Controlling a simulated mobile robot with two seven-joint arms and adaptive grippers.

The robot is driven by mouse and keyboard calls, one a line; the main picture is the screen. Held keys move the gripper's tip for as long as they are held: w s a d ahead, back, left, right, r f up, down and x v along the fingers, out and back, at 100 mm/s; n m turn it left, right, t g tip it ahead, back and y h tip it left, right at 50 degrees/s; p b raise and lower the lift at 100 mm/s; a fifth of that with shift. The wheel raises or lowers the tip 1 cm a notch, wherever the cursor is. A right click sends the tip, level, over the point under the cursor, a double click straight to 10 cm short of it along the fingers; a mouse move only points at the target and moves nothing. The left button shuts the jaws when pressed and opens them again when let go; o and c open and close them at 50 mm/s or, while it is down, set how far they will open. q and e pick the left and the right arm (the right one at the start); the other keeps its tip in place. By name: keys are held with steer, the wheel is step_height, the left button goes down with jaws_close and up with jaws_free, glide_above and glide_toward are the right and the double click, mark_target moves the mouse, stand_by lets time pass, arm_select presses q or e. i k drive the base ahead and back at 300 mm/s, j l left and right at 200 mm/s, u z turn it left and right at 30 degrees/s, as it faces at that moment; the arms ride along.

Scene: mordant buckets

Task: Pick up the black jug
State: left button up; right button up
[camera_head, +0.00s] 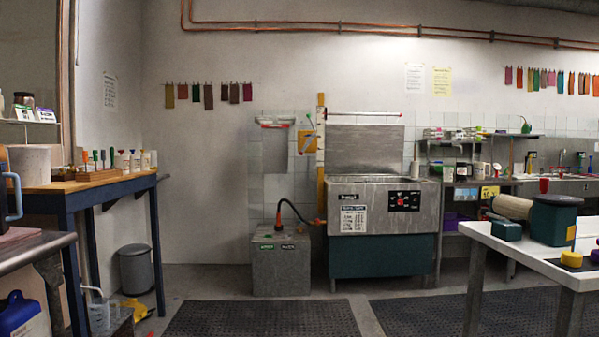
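I cannot make out a clear black jug in the head view. A small dark container with a pale label (463,171) stands on the steel counter right of the big steel tank; it is too small to tell whether it is a jug. A blue-handled vessel (12,190) is cut off at the left edge, and its body is mostly out of view. Neither of my grippers is in view.
A blue-legged wooden-top table (80,186) stands left, and a white table (535,262) with a dark green machine (553,220) stands right. A steel tank (380,222) and grey box (281,262) stand at the back wall. Dark floor mats (262,318) lie clear between.

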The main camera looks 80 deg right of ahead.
mark_target(460, 173)
steer(key=z, duration=3.5)
steer(key=i+j+u, duration=0.2)
steer(key=i+u, duration=0.15)
steer(key=i, duration=0.45)
steer(key=i+u, duration=0.35)
steer(key=i, duration=0.4)
steer(key=i+l+u, duration=0.2)
steer(key=i, duration=1.5)
steer(key=i+z, duration=0.25)
steer(key=i, duration=0.25)
steer(key=i+j+z, duration=0.25)
steer(key=i, duration=0.25)
steer(key=i+j+z, duration=0.25)
steer(key=i, duration=0.2)
steer(key=i+l+z, duration=0.7)
steer(key=i+z, duration=0.15)
steer(key=i, duration=0.15)
steer(key=i+l, duration=0.2)
steer(key=i+l+u, duration=0.1)
steer(key=l, duration=0.3)
steer(key=i+l, duration=0.2)
steer(key=l, duration=0.1)
